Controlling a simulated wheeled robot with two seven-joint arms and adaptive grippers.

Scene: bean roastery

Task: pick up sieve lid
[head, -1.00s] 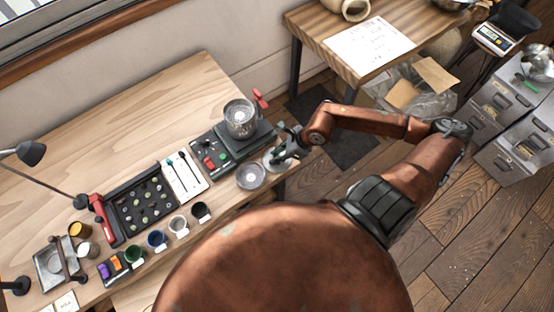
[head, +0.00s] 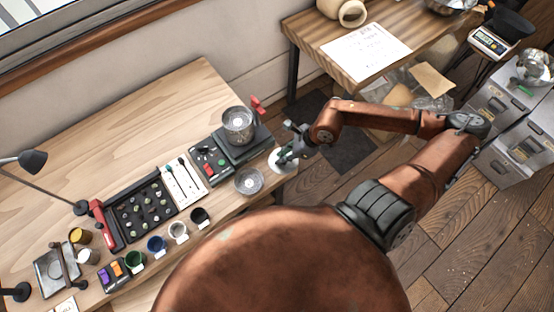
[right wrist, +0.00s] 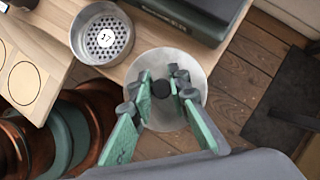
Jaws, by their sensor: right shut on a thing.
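The sieve lid (head: 283,164) is a round, pale metal disc with a black knob at its centre. My right gripper (head: 289,156) is at the table's right end, over the lid. In the right wrist view, the two green-padded fingers of the gripper (right wrist: 161,88) are shut on the black knob, and the lid (right wrist: 164,63) lies across the view of the table edge and floor. Its exact height above the table is hard to tell. My left gripper is not in view.
An open sieve marked 17 (right wrist: 103,36) stands beside the lid; it also shows in the head view (head: 248,181). A sieve stack (head: 238,124) stands on a dark shaker base (head: 246,148) just behind. Several cups line the table's front edge.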

